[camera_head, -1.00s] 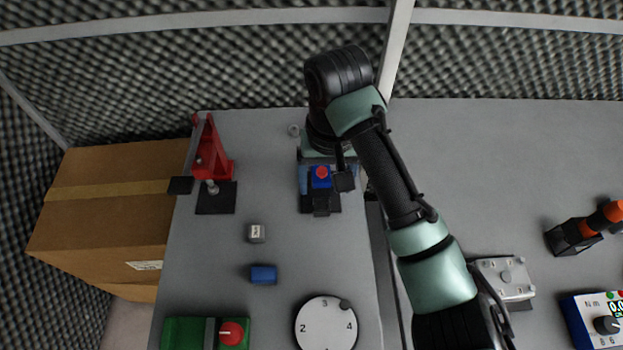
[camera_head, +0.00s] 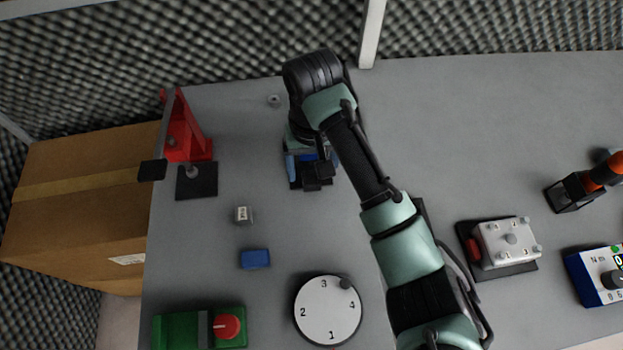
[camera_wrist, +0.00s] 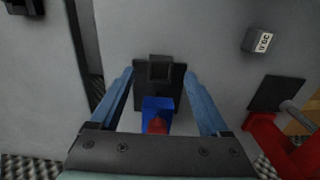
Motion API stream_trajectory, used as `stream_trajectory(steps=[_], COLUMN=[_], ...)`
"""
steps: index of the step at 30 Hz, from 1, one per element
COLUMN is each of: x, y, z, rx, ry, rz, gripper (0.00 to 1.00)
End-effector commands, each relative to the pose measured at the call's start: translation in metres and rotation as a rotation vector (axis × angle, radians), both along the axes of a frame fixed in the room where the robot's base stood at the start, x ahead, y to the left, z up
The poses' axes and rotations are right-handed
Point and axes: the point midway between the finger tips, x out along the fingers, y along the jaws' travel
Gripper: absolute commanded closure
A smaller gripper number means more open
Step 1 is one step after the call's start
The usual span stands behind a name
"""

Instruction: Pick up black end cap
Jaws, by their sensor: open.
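A small black square piece with a hollow centre, which looks like the black end cap (camera_wrist: 160,67), sits at the edge of a black base plate (camera_wrist: 141,88). A blue block (camera_wrist: 158,104) with a red top stands on the same plate. In the head view, the plate (camera_head: 325,184) is partly hidden under my gripper (camera_head: 311,162). In the wrist view, the blue fingers of my gripper (camera_wrist: 159,75) are apart, one on each side of the cap and block. Nothing is held; whether the fingers touch anything cannot be told.
A red clamp (camera_head: 186,130) stands at the left table edge beside a cardboard box (camera_head: 80,200). A small grey cube (camera_head: 243,215), a blue block (camera_head: 255,259) and a numbered white dial (camera_head: 328,310) lie nearer. A grey switch box (camera_head: 505,242) is at the right.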

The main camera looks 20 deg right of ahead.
Motion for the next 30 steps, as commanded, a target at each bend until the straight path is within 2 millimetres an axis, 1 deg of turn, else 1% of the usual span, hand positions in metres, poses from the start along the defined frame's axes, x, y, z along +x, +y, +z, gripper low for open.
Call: stream_trajectory(steps=[1, 3, 6, 9, 14, 17, 18, 23, 27, 28, 30], x=[0.0, 0.0, 0.0, 0.001, 0.001, 0.001, 0.001, 0.001, 0.001, 0.001, 0.001], y=[-0.001, 0.0, 0.0, 0.0, 0.0, 0.0, 0.0, 0.0, 0.0, 0.0, 0.0], z=[-0.008, -0.019, -0.028, -0.031, -0.031, -0.031, -0.031, -0.031, -0.031, -0.031, -0.031], rx=[-0.001, 0.0, -0.001, 0.0, 0.0, 0.001, 0.001, 0.0, 0.0, 0.0, 0.0], ry=[0.004, 0.003, 0.001, 0.0, 0.0, 0.0, 0.0, -0.001, 0.0, -0.001, -0.001], rz=[-0.002, -0.001, 0.0, 0.001, 0.001, 0.001, 0.001, 0.002, 0.002, 0.002, 0.002], gripper=[0.2, 0.2, 0.2, 0.2, 0.2, 0.36, 0.43, 0.72, 0.97, 1.0, 1.0])
